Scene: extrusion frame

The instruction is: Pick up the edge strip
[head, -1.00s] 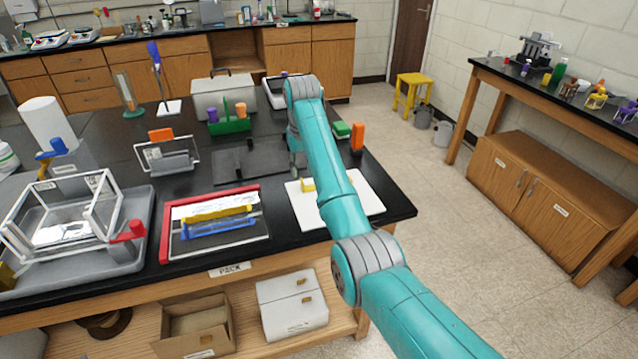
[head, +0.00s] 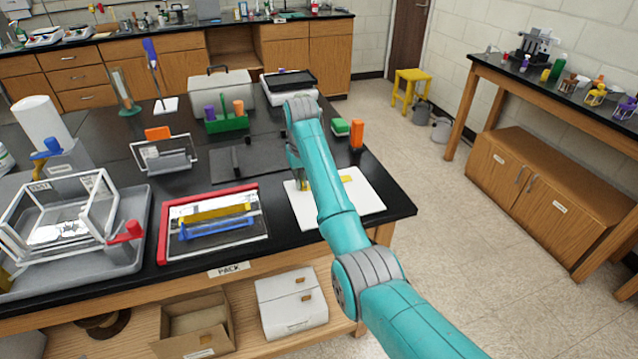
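A yellow piece shows on both sides of my forearm over the white board (head: 358,200): a small bit (head: 304,185) on the left and a longer bit (head: 346,178) on the right. I cannot tell which piece is the edge strip. Another yellow strip (head: 213,212) and a blue strip (head: 214,230) lie in the red-edged tray (head: 164,228). My gripper (head: 302,184) is low over the left part of the white board, near the yellow bit. It is mostly hidden by my arm, so its fingers and any contact are unclear.
A dark flat plate (head: 247,160) lies behind the board. A green block (head: 340,127) and an orange cylinder (head: 357,134) stand near the table's right edge. A white wire-frame stand (head: 166,153) and a grey tray (head: 128,258) are to the left.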

